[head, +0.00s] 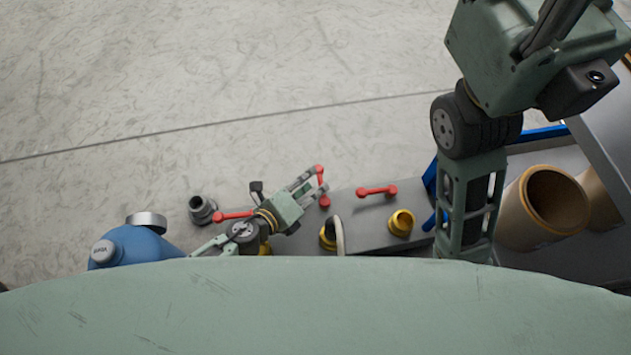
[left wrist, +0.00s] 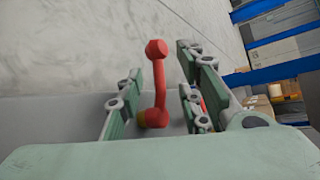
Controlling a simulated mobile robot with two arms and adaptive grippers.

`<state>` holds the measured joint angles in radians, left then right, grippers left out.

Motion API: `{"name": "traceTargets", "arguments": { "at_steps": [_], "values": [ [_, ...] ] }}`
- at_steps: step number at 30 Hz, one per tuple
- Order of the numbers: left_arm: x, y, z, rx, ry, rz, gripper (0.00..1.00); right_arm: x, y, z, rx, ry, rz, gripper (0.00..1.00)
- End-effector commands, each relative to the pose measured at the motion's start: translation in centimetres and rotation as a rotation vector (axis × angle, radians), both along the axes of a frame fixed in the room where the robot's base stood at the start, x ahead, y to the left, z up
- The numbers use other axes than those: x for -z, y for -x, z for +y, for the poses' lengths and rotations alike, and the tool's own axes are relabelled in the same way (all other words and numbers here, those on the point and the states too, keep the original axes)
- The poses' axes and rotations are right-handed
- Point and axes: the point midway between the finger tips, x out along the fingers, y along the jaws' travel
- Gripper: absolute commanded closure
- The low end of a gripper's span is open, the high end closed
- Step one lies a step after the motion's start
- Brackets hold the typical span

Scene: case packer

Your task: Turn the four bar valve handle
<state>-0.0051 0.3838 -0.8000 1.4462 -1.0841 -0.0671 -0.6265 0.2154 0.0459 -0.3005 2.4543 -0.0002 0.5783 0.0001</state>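Three red valve handles show in the head view on or beside a grey box (head: 365,238): a left one (head: 232,216), a middle one (head: 321,178) and a right one (head: 376,191). I cannot read which is the four bar one. My left gripper (head: 314,185) is at the middle handle. In the left wrist view this red handle (left wrist: 159,82) stands between the spread fingers (left wrist: 165,90), with a visible gap to the right-hand finger; contact on the left is unclear. My right gripper (head: 548,25) is at the top right, its fingertips cut off by the frame.
Yellow fittings (head: 400,222) sit on the grey box front. A blue container (head: 140,246) is at the left, near a dark grey fitting (head: 201,209). Brown rolls (head: 548,205) lie at the right near a blue frame. Open floor (head: 200,90) lies beyond.

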Motion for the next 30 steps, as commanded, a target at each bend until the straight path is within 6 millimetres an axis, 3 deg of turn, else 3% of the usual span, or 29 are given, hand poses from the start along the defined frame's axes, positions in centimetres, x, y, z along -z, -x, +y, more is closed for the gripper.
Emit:
{"name": "traceTargets", "arguments": {
  "at_steps": [7, 17, 28, 30],
  "values": [
    [1.2, -2.1, -1.6, 0.0, 0.0, 0.0, 0.66, -0.3, 0.5, 0.1, 0.002, 0.003, -0.03, 0.6],
    [1.3, -2.3, -1.8, -0.001, 0.001, 0.002, 0.67, -0.5, 0.6, 0.1, 0.002, 0.005, -0.033, 0.6],
    [1.3, -2.3, -1.7, -0.001, 0.001, 0.002, 1.0, -0.5, 0.7, 0.1, 0.003, 0.003, -0.035, 0.6],
    [1.3, -2.3, -1.7, -0.001, 0.001, 0.002, 1.0, -0.5, 0.7, 0.1, 0.003, 0.003, -0.035, 0.6]
  ]
}}
